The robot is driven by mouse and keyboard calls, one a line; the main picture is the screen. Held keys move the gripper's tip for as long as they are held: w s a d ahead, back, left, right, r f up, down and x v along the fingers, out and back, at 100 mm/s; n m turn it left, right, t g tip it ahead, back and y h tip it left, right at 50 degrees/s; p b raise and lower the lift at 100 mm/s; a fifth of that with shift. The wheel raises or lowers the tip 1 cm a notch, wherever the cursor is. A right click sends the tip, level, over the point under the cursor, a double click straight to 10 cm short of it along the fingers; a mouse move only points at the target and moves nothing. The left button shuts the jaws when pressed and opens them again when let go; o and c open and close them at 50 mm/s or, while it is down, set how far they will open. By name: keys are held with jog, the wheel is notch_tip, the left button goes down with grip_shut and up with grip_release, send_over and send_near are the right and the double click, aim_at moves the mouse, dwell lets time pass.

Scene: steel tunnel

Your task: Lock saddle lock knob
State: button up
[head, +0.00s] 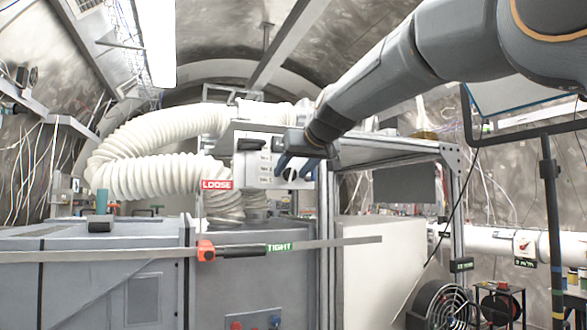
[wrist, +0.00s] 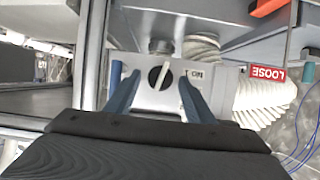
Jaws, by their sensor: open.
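An orange-red knob (head: 206,250) with a black lever sits on a long flat grey rail (head: 330,243). Its lever points right, toward a green TIGHT label (head: 279,247). A red LOOSE label (head: 217,185) stands above the knob; it shows upside down in the wrist view (wrist: 267,73). An orange part (wrist: 268,6) is at the top of that view. My gripper (head: 297,167) is open, with blue fingers before a pale panel, above and right of the orange-red knob. A round black dial (wrist: 160,77) with a light bar lies between the fingers in the wrist view; contact cannot be told.
The pale panel (head: 262,150) has small labels and hangs by a metal frame (head: 323,230). A white ribbed hose (head: 150,178) curves behind it. A fan (head: 440,305) is at the lower right.

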jog(key=c, duration=1.1)
jog(key=shift+o, duration=0.2)
jog(key=shift+b, duration=0.35)
jog(key=m+b, duration=0.1)
jog(key=m+y+b, duration=0.1)
jog(key=shift+w+d+f+b, duration=0.15)
jog(key=shift+d+b, duration=0.1)
jog(key=shift+b, duration=0.15)
jog(key=m+y+b, duration=0.1)
jog(key=m+b, duration=0.1)
jog(key=m+y+b, duration=0.1)
jog(key=b, duration=0.2)
jog(key=shift+w+d+f+m+g+y, duration=0.1)
jog(key=shift+d+f+m+g+y, duration=0.1)
jog(key=shift+m+g+y, duration=0.15)
jog(key=m+y+b, duration=0.1)
jog(key=b, duration=0.1)
jog(key=m+y+b, duration=0.1)
jog(key=m+b, duration=0.1)
jog(key=shift+d+f+m, duration=0.1)
jog(key=shift+f+m, duration=0.1)
jog(key=shift+m, duration=0.05)
jog(key=m+t+y+b, duration=0.1)
jog(key=m+b, duration=0.3)
jog(key=shift+f+y+b, duration=0.1)
jog(key=shift+y+b, duration=0.2)
jog(key=shift+y, duration=0.05)
